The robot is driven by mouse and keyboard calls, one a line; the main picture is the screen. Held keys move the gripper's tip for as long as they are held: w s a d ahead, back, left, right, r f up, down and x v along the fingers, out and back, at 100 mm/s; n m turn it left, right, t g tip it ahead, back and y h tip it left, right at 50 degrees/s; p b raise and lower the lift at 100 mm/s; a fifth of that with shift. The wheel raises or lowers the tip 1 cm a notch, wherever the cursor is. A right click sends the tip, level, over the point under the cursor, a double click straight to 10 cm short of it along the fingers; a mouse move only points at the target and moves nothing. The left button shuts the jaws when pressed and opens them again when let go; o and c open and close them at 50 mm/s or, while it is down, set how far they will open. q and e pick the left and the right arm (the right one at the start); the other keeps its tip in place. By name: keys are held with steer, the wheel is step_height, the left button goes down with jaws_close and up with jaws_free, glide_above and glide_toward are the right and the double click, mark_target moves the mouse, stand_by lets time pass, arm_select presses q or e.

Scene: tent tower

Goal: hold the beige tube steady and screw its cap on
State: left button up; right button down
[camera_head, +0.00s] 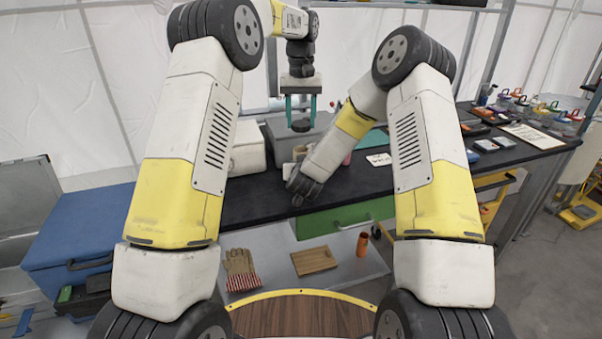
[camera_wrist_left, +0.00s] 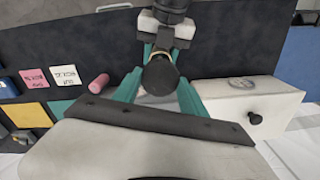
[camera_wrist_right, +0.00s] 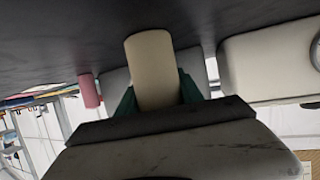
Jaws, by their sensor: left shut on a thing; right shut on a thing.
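My left gripper (camera_head: 300,112) points down with teal fingers shut on a dark round cap (camera_head: 300,126). The cap also shows between the fingers in the left wrist view (camera_wrist_left: 160,76). The beige tube (camera_head: 299,152) stands below the cap in the head view, with a visible gap between them. My right gripper (camera_wrist_right: 157,100) is shut around the tube, which fills the middle of the right wrist view (camera_wrist_right: 152,65). In the left wrist view the cap hides most of the tube; only a pale rim shows behind it. The right fingers are mostly hidden in the head view.
The dark table (camera_head: 255,205) carries a white box (camera_head: 248,153) with a knob, left of the tube. A pink cylinder (camera_wrist_left: 98,84) stands near the tube. Colored cards and trays (camera_head: 490,143) lie to the right. The table's front middle is clear.

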arm_select(q)
steer(key=shift+f, duration=2.5)
steer(key=shift+f, duration=0.1)
steer(key=shift+f, duration=0.8)
steer(key=shift+f, duration=0.55)
steer(key=m, duration=0.6)
steer(key=shift+m, duration=0.3)
steer(key=o, duration=1.4)
